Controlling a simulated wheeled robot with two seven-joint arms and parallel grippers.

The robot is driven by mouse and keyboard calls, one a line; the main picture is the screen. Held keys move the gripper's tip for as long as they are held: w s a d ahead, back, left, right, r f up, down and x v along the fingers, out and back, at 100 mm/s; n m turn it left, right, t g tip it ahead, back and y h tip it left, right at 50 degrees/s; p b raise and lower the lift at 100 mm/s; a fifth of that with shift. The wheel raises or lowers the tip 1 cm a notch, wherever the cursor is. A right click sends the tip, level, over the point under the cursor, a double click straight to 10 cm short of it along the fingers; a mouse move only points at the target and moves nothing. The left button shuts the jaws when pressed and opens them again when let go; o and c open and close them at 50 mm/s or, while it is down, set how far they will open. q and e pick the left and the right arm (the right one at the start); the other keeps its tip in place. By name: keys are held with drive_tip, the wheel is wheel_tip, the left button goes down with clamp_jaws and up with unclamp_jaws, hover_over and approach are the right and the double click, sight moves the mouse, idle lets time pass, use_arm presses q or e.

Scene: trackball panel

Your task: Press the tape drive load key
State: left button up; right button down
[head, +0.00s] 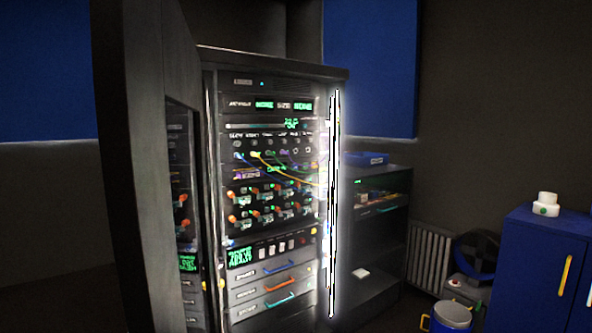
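A tall equipment rack (270,170) stands left of the middle, with its dark door (150,160) swung open on the left. Its front carries green displays, a jack row with coloured cables, and several orange-and-white levers. Low on it, a panel has a green text display (240,257) and a short row of small keys or switches (282,246). I cannot tell which, if any, is the tape drive load key, as the labels are too small to read. Neither of my grippers is in view.
Three drawers with blue, orange and teal handles (280,283) sit below the panel. A bright vertical light strip (334,200) edges the rack. To the right are a dark shelf unit (385,235), a radiator (430,258), a bucket (452,320) and a blue cabinet (540,270).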

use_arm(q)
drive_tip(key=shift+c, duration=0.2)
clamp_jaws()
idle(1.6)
